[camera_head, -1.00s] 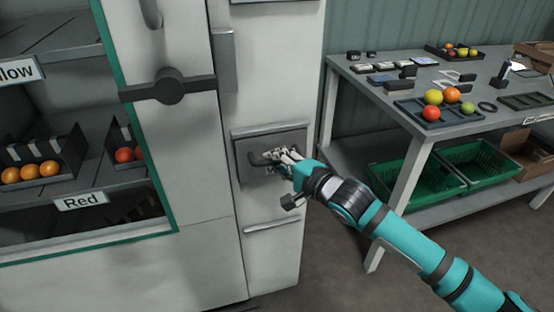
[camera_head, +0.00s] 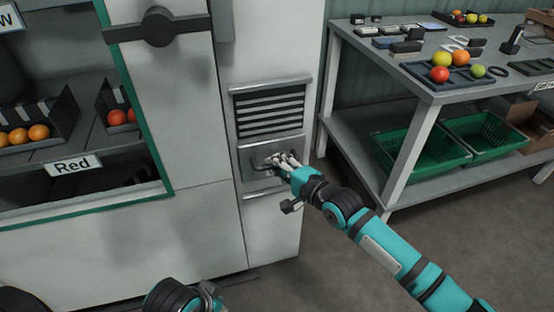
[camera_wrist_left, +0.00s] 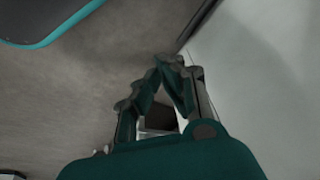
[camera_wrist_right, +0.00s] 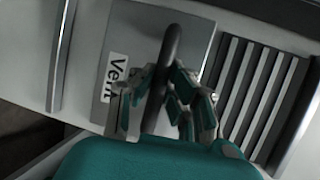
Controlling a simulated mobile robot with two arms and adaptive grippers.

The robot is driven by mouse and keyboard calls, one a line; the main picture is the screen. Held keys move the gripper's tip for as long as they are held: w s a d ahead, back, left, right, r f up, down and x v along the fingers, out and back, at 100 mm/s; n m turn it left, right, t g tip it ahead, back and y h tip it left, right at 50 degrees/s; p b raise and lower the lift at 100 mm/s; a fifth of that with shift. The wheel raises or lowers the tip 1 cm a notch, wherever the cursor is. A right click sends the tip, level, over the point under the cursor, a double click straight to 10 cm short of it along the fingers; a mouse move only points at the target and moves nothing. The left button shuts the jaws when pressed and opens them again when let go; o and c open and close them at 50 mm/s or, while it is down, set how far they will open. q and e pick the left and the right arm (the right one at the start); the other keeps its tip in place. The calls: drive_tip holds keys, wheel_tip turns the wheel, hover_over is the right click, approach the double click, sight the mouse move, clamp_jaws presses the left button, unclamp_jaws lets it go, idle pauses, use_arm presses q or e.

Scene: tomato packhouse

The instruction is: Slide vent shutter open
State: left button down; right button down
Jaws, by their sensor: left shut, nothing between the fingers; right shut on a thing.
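The vent shutter (camera_head: 296,172) is a grey metal plate on the front of the white cabinet, with a dark bar handle. It sits below the slatted vent opening (camera_head: 270,110), whose slats show uncovered. In the right wrist view the shutter (camera_wrist_right: 196,38) carries a "Vent" label (camera_wrist_right: 115,78) and the slats (camera_wrist_right: 258,90) lie beside it. My right gripper (camera_head: 274,162) is shut on the handle (camera_wrist_right: 172,45). My left gripper (camera_wrist_left: 168,62) is shut and empty in the left wrist view, low by a pale panel, away from the shutter.
A grey table (camera_head: 437,97) with fruit trays and small devices stands to the right. Green crates (camera_head: 408,160) sit on its lower shelf. Floor between cabinet and table is clear.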

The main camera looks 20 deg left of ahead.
drive_tip(key=shift+f, duration=0.75)
use_arm(q)
drive_tip(key=w+d+r+t+h+b, duration=0.1)
drive_tip(key=w+d+t, duration=0.1)
drive_tip(key=w, duration=0.4)
drive_tip(key=shift+w+r+t, duration=0.15)
drive_tip(key=shift+w+t, duration=0.25)
drive_tip(key=shift+t, duration=0.5)
use_arm(e)
drive_tip(key=shift+s+d+f, duration=0.1)
drive_tip(key=shift+f, duration=0.85)
drive_tip(key=c, duration=1.3)
unclamp_jaws()
drive_tip(key=shift+r, duration=0.1)
